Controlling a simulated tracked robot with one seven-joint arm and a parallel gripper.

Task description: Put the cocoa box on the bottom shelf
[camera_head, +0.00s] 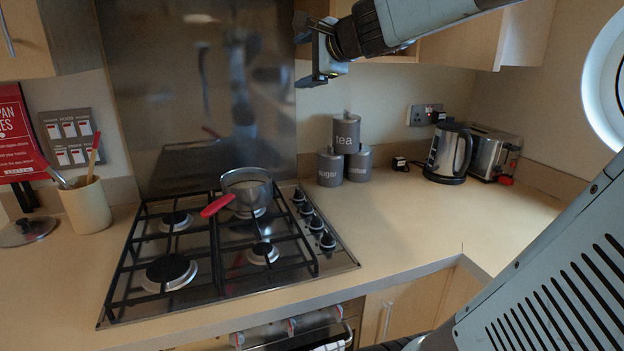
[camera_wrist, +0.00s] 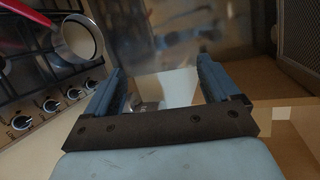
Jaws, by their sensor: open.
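I cannot make out a cocoa box in either view. My gripper (camera_head: 305,52) is at the upper middle of the head view, in front of the metal splashback's right edge and the wall cupboards. It is raised well above the canisters and hob. In the wrist view its two blue fingers (camera_wrist: 160,78) are spread apart with nothing held between them. A wooden wall cupboard (camera_head: 468,42) shows at the top right behind my arm. Its inside is not visible in the head view, and I cannot tell which surface is the bottom shelf.
A saucepan (camera_head: 247,188) with a red handle sits on the gas hob (camera_head: 150,240). Grey tea (camera_head: 346,131) and sugar (camera_head: 330,167) canisters, a kettle (camera_head: 448,153) and a toaster (camera_head: 492,150) stand along the wall. The worktop (camera_head: 400,225) right of the hob is mostly clear.

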